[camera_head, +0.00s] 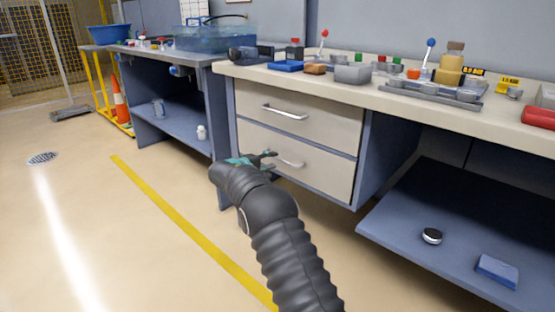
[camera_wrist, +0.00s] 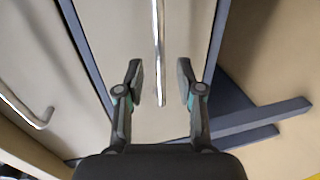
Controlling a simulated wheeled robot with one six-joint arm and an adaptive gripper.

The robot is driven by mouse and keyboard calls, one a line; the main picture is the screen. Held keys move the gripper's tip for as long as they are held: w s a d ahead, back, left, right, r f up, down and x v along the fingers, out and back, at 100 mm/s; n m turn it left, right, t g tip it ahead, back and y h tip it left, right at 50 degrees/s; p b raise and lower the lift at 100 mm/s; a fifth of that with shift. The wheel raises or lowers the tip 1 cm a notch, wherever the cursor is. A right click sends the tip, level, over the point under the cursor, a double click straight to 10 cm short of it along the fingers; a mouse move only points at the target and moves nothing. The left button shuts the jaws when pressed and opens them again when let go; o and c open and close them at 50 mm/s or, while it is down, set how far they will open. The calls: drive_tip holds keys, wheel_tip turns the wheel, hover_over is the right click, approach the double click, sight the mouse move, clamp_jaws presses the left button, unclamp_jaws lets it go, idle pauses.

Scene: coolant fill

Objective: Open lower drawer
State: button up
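The lower drawer (camera_head: 330,174) is shut, below the upper drawer (camera_head: 335,118) in the workbench cabinet; both have cream fronts. The lower drawer's silver bar handle (camera_head: 291,162) is partly hidden by my gripper (camera_head: 268,158). In the wrist view the lower drawer handle (camera_wrist: 159,50) runs up the picture, its end between the open fingers of my gripper (camera_wrist: 160,84). The fingers stand apart on either side of the handle, with a gap on each side. The upper drawer's handle (camera_wrist: 28,112) shows at the left of the wrist view.
The bench top (camera_head: 400,92) holds trays, bottles and small parts. A lower shelf (camera_head: 460,230) at the right carries a round tin (camera_head: 432,236) and a blue block (camera_head: 497,270). The floor (camera_head: 120,240) in front of the drawers is open, with a yellow line.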

sight(277, 159)
drive_tip(key=shift+x, duration=2.05)
clamp_jaws()
